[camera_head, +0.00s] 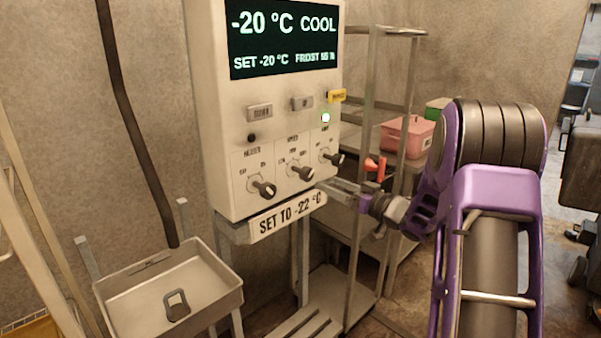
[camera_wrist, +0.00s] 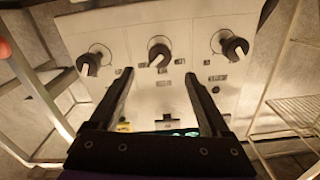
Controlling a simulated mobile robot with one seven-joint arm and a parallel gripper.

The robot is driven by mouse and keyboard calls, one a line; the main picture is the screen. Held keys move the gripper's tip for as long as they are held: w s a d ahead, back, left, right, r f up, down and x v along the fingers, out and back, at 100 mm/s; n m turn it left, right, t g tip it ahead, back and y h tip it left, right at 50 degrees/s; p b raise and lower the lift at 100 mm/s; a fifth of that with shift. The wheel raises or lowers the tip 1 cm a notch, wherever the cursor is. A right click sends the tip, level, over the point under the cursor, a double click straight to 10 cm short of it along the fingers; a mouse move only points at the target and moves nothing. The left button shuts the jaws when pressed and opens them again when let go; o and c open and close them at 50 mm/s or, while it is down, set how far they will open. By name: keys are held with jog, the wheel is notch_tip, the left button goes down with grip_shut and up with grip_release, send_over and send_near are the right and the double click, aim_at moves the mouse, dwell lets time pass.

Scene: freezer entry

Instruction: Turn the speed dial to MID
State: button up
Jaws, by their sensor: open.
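The speed dial (camera_head: 300,173) is the middle of three dark knobs on the control panel's lower front in the head view. Its pale mark seems to face upper right there; the exact setting is too small to read. In the wrist view, where the panel appears upside down, the speed dial (camera_wrist: 159,53) sits at top centre. My gripper (camera_wrist: 160,73) is open and empty, its two fingers spread either side of the line to this dial. In the head view my gripper (camera_head: 327,185) is just right of the panel's lower edge.
The heater dial (camera_head: 263,188) and the right-hand dial (camera_head: 333,159) flank the speed dial closely. A "SET TO -22 °C" sign (camera_head: 288,217) is below them. A metal tray (camera_head: 165,290) with a padlock-like object stands lower left. A shelf rack with a pink box (camera_head: 407,137) stands behind.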

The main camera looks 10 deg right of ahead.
aim_at(301, 172)
jog(key=x, duration=1.2)
jog(key=shift+w, duration=0.1)
grip_shut()
